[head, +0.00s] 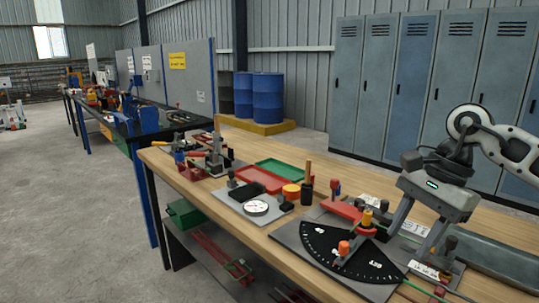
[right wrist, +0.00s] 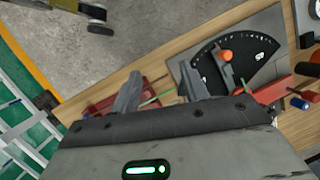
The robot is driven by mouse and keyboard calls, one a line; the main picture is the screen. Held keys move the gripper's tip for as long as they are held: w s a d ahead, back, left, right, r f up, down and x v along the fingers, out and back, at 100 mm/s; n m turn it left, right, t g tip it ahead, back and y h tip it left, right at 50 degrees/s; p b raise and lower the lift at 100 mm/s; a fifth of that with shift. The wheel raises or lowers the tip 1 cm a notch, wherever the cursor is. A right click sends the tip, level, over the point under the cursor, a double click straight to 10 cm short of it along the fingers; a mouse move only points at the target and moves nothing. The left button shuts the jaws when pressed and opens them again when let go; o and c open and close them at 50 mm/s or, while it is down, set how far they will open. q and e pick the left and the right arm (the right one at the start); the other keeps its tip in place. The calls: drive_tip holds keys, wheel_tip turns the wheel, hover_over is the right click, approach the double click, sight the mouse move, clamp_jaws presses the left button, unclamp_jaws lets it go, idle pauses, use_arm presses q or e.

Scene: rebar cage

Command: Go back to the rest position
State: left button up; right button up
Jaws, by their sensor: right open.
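My right gripper (head: 408,245) hangs over the right part of the wooden bench, its two fingers apart with nothing between them. In the right wrist view, my right gripper (right wrist: 160,92) also shows its fingers spread and empty. The dial shows in the right wrist view (right wrist: 255,67) to the right of the fingers. A thin green rod (head: 427,291) lies near the plate's right side. My left gripper is not visible.
A round gauge (head: 256,208) on a grey plate, red tray (head: 262,179) and green tray (head: 281,171) stand further left on the bench (head: 225,215). Grey lockers (head: 410,85) and blue barrels (head: 267,98) are behind. The floor (head: 80,210) at left is open.

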drive_tip(key=s+a+f+m+t+y, duration=0.2)
drive_tip(key=a+m+y, duration=0.6)
drive_tip(key=a, duration=0.5)
drive_tip(key=s+a+f+m+t+y, duration=0.1)
drive_tip(key=s+a+f+m+y, duration=0.15)
drive_tip(key=a+m+y, duration=0.8)
drive_tip(key=d+f+m+t+h, duration=0.3)
drive_tip(key=f+m+t+h, duration=0.4)
drive_tip(key=m, duration=0.6)
drive_tip(key=d+f+m+t+h, duration=0.3)
drive_tip(key=f+m+t+h, duration=0.35)
drive_tip(key=m, duration=0.75)
drive_tip(key=s+d+f+m+g+h, duration=0.2)
drive_tip(key=s+f+m+g+h, duration=0.1)
drive_tip(key=s+f+m, duration=0.2)
drive_tip(key=s+d+f+m+g+h, duration=0.2)
drive_tip(key=s+d+f+m+g, duration=0.1)
drive_tip(key=s+f+m, duration=0.2)
wheel_tip(320, 180, down, 5)
drive_tip(key=shift+s+r+m+h, duration=0.1)
drive_tip(key=shift+s+m+h, duration=0.3)
drive_tip(key=shift+s, duration=0.6)
